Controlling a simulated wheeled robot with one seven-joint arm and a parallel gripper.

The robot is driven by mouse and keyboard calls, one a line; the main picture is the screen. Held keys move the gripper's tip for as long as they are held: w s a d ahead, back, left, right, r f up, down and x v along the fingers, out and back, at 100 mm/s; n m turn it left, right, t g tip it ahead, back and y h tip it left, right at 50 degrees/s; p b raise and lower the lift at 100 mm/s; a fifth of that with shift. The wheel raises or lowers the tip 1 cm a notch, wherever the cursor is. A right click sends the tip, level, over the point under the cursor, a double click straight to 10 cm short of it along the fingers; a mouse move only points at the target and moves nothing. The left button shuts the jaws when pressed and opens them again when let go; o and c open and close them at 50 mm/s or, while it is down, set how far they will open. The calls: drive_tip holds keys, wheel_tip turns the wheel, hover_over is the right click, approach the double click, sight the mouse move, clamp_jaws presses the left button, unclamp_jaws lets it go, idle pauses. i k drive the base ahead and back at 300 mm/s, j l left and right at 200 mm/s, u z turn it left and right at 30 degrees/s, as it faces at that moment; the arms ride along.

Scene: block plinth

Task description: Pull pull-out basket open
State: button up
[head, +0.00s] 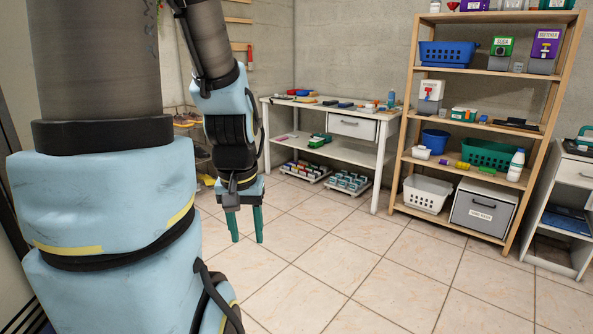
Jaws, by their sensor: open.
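My gripper (245,226) hangs in the left half of the head view, its two green fingers apart and pointing down. Nothing shows between them but floor tiles. A grey box-like front (482,211) with a dark handle and a white label is at the bottom right of the wooden shelf unit; it looks shut. It may be the pull-out basket, but I cannot tell for sure. A white slatted basket (427,194) sits left of it on the same bottom shelf. My gripper is well away from both, to the left.
The wooden shelf unit (411,95) also holds a blue basket (447,54) and a green basket (488,154). A white table (335,147) with a drawer (352,127) stands left of it, a white cabinet (574,174) right. The tiled floor (378,258) ahead is clear.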

sight(360, 127)
drive_tip(key=i, duration=2.3)
drive_tip(key=i+z, duration=0.1)
drive_tip(key=i, duration=1.05)
drive_tip(key=i+j, duration=0.2)
drive_tip(key=i, duration=1)
drive_tip(key=i+j, duration=0.1)
drive_tip(key=i, duration=1.05)
